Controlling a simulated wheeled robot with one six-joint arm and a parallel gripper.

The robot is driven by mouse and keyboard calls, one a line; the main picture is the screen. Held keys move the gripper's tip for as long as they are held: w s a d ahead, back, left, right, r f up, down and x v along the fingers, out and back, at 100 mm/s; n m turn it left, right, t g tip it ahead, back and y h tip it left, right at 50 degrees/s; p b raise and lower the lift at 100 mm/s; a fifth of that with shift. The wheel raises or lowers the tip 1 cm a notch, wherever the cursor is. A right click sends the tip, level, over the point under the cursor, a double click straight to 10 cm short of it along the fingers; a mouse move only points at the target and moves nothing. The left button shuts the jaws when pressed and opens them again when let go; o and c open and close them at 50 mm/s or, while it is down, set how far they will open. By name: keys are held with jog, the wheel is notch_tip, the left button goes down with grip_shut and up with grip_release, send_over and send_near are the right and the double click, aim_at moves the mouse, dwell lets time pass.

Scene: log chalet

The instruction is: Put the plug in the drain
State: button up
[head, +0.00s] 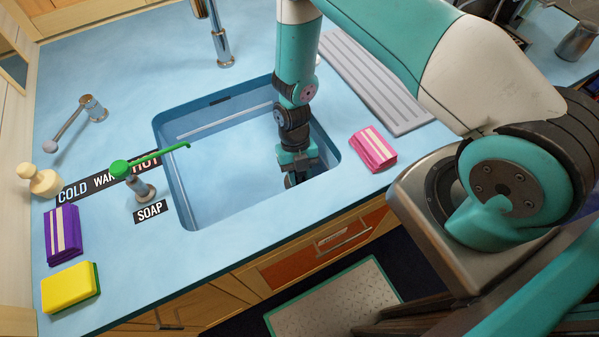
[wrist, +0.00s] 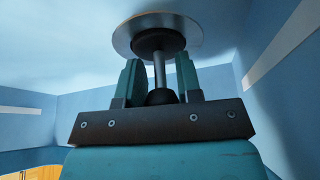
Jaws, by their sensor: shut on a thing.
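My gripper (head: 291,181) is down inside the blue sink basin (head: 215,185), near its front wall. In the wrist view my gripper (wrist: 160,78) is shut on the plug (wrist: 158,42), with its fingers either side of the dark knob at the end of the plug's metal stem. The dark body of the plug is in front of a round silver drain rim (wrist: 190,36) and lines up roughly with its middle. I cannot tell whether the plug touches the drain or is a little above it. In the head view the plug and drain cannot be made out.
A tap (head: 222,45) stands behind the basin. A green-handled soap lever (head: 148,162) reaches over its left edge. A pink cloth (head: 373,150) and a ribbed drainboard (head: 375,80) lie to the right. A purple cloth (head: 63,235) and yellow sponge (head: 70,288) lie left.

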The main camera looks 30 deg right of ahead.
jog(key=shift+f, duration=0.1)
jog(key=o, duration=0.9)
jog(key=shift+o, duration=0.2)
